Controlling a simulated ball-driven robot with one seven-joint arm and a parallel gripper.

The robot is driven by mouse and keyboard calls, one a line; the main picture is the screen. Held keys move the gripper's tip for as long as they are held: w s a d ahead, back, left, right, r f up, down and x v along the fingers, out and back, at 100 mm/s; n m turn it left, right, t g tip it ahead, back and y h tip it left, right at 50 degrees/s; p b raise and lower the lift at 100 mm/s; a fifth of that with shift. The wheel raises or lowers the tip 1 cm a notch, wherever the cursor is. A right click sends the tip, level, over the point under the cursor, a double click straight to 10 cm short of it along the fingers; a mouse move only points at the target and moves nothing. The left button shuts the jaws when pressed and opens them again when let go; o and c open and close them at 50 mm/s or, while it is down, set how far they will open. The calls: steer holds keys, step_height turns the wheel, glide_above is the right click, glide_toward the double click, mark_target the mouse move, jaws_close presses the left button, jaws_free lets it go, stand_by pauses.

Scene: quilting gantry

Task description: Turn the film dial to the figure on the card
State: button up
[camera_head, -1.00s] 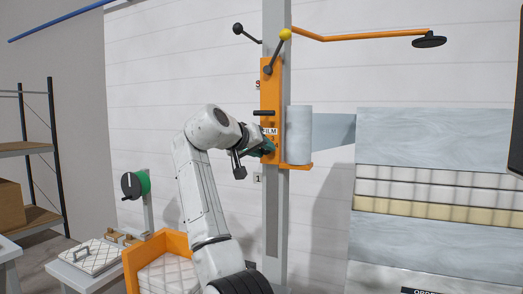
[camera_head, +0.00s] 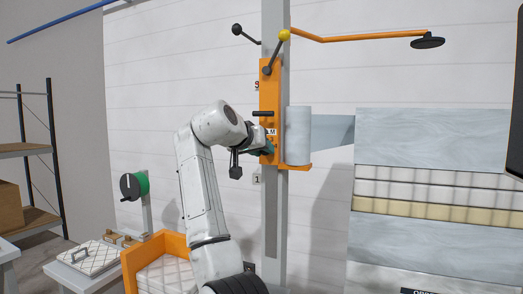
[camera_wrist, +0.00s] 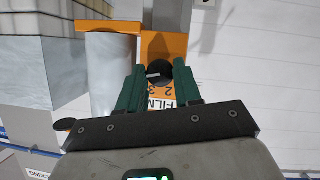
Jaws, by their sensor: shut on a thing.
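The film dial (camera_wrist: 158,72) is a dark round knob with a pale mark, on the orange carriage (camera_wrist: 166,46) in the wrist view. My gripper (camera_wrist: 158,78) has its green fingers on either side of the knob, shut on it. A white FILM label (camera_wrist: 163,96) with figures 2 and 3 shows upside down between the fingers; the rest of the scale is hidden. In the head view my gripper (camera_head: 262,149) reaches the carriage from the left and hides the dial. A small white tag reading 1 (camera_head: 257,179) shows beside the post; I cannot tell whether it is the card.
A pale film roll (camera_head: 298,135) stands on an orange shelf just right of the dial. A black handle (camera_head: 263,113) juts left above my gripper. A green-and-black wheel (camera_head: 135,186) stands at lower left.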

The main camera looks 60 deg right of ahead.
steer(key=o, duration=1)
steer(key=shift+a, duration=0.15)
steer(key=b+v, duration=0.2)
steer(key=v, duration=0.8)
steer(key=shift+w+a+r, duration=0.1)
steer(key=shift+a+r, duration=0.05)
steer(key=shift+a, duration=0.1)
